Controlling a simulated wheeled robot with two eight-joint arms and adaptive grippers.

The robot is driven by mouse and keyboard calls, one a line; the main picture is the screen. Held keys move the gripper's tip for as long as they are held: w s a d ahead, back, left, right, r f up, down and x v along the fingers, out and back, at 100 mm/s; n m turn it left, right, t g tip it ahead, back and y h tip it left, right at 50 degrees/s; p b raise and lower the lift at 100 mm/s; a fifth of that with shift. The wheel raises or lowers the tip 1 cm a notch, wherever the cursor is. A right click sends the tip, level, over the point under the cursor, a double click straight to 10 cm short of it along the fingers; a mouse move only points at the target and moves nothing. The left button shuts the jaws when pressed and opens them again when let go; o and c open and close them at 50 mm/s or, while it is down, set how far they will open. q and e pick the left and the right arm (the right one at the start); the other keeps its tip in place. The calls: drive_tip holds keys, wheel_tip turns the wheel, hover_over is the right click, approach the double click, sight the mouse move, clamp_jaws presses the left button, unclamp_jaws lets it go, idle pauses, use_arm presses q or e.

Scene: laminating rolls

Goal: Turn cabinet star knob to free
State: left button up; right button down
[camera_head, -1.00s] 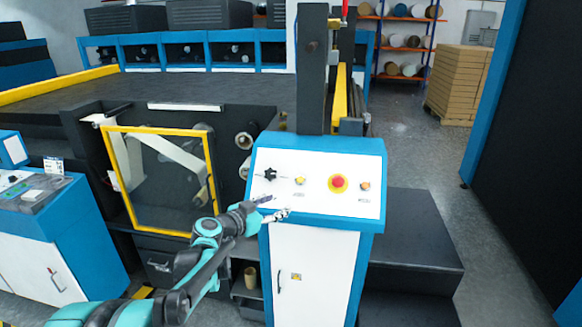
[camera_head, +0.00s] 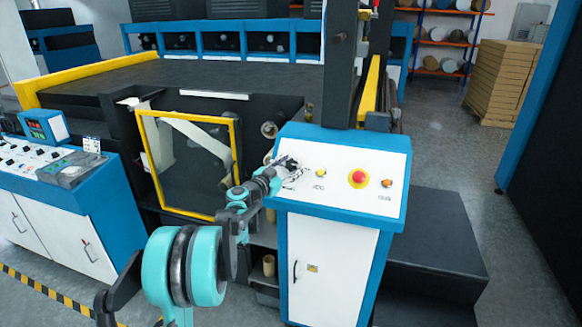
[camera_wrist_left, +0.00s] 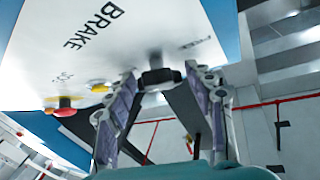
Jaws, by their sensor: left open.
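The black star knob (camera_head: 290,162) is at the left of the white sloped panel on the blue cabinet (camera_head: 340,214). My left gripper (camera_head: 288,174) is at the knob and partly covers it in the head view. In the left wrist view the dark knob (camera_wrist_left: 156,74) shows between the tips of my open left gripper (camera_wrist_left: 160,77), with a finger on either side. I cannot tell whether the fingers touch it. The knob's pointing direction is not clear. My right gripper is not in view.
The panel also carries a yellow button (camera_head: 321,173), a red mushroom button (camera_head: 358,178) and an orange button (camera_head: 386,183). The word BRAKE (camera_wrist_left: 93,26) is printed on the panel. A yellow-framed guard (camera_head: 237,165) stands to the left, and a dark step (camera_head: 440,235) to the right.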

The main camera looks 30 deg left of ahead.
use_arm(q)
drive_tip(key=c, duration=1.2)
drive_tip(key=shift+d+n+y, duration=0.1)
drive_tip(key=shift+n+y, duration=0.4)
drive_tip(key=n+y, duration=0.3)
drive_tip(key=n, duration=0.1)
drive_tip(key=shift+d, duration=0.1)
drive_tip(key=shift+n+y, duration=1.2)
drive_tip(key=shift+n, duration=0.1)
drive_tip(key=shift+n+y, duration=0.6)
drive_tip(key=shift+n, duration=0.2)
drive_tip(key=o, duration=1.2)
